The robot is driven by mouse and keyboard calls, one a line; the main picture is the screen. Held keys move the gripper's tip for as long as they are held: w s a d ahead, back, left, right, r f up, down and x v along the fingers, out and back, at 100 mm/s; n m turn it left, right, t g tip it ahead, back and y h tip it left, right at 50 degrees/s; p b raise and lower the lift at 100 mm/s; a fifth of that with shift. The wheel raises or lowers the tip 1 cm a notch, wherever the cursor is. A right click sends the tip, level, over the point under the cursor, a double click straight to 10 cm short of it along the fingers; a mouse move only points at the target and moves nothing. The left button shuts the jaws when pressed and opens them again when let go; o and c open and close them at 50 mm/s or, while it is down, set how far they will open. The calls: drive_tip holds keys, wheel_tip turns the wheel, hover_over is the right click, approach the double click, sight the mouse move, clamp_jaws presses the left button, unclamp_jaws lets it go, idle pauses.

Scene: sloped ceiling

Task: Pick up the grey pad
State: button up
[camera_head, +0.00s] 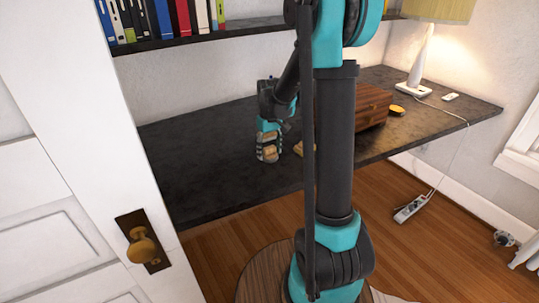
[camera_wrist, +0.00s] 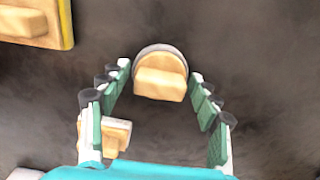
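My gripper (camera_head: 267,155) points down low over the dark desktop (camera_head: 205,140), left of my arm column in the head view. In the wrist view my gripper (camera_wrist: 161,72) is open, its green-padded fingers apart on both sides. Between the fingertips is a tan block with a rounded grey rim behind it, likely the grey pad (camera_wrist: 152,49). Gaps show between it and both fingers; I cannot tell its height relative to the fingertips. A second, smaller tan block (camera_wrist: 117,133) is beside the left finger, partly hidden by it.
A yellow-edged tan object (camera_wrist: 35,22) lies at the wrist view's upper left. A brown wooden box (camera_head: 372,105) stands behind my column, with a yellow item (camera_head: 397,110) and a lamp (camera_head: 421,60) to its right. A bookshelf (camera_head: 210,35) overhangs the desk's back. A white door (camera_head: 90,150) is at left.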

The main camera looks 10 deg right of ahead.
sight(270, 147)
drive_tip(key=c, duration=0.7)
drive_tip(key=shift+r, duration=0.15)
wheel_tip(270, 147, up, 20)
drive_tip(key=o, duration=0.5)
drive_tip(key=shift+c, duration=0.2)
drive_tip(key=c, duration=0.3)
